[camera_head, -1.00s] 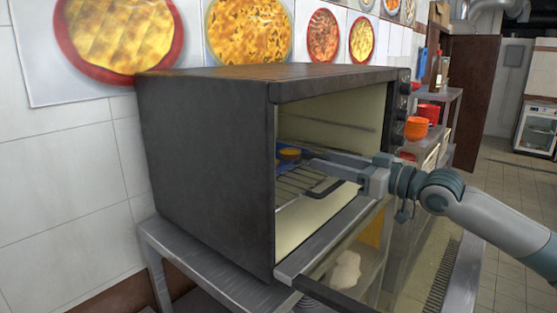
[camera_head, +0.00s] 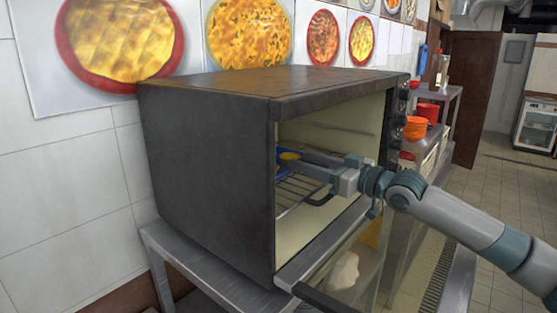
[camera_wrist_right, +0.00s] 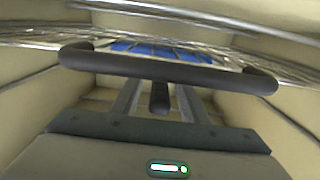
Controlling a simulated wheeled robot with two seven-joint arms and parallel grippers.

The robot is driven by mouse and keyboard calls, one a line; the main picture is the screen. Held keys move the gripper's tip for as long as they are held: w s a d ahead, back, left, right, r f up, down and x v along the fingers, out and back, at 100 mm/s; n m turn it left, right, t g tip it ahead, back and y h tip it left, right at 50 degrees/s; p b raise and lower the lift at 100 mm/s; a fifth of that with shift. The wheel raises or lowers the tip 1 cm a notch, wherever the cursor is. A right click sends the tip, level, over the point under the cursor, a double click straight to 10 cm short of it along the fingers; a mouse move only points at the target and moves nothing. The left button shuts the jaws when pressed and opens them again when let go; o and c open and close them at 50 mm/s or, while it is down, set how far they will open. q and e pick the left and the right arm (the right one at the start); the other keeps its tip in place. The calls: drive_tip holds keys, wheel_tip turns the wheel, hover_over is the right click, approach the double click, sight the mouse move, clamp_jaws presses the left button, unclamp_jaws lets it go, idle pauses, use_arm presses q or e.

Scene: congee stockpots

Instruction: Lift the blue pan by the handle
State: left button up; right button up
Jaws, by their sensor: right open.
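The blue pan (camera_head: 282,167) sits inside the oven on the wire rack, partly hidden by the oven's side wall and my gripper. Something yellow-orange (camera_head: 290,156) shows at it. My right gripper (camera_head: 304,159) reaches in through the oven's open front, its fingers pointing at the pan. In the right wrist view the pan's blue (camera_wrist_right: 165,48) shows beyond a dark crossbar. The two fingers (camera_wrist_right: 157,100) stand apart, with a dark stub between them, perhaps the pan's handle; contact cannot be told. My left gripper is out of view.
The dark oven (camera_head: 205,170) stands on a metal table (camera_head: 195,270) against the tiled wall. Its glass door hangs open at the front, with a dark handle (camera_head: 330,300). The wire rack (camera_head: 295,190) has a dark front bar. Orange bowls (camera_head: 415,128) stand on shelving behind.

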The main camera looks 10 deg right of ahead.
drive_tip(key=shift+w+a, duration=0.2)
drive_tip(key=shift+w, duration=0.05)
drive_tip(key=shift+c, duration=0.6)
clamp_jaws()
drive_tip(key=shift+r, duration=0.1)
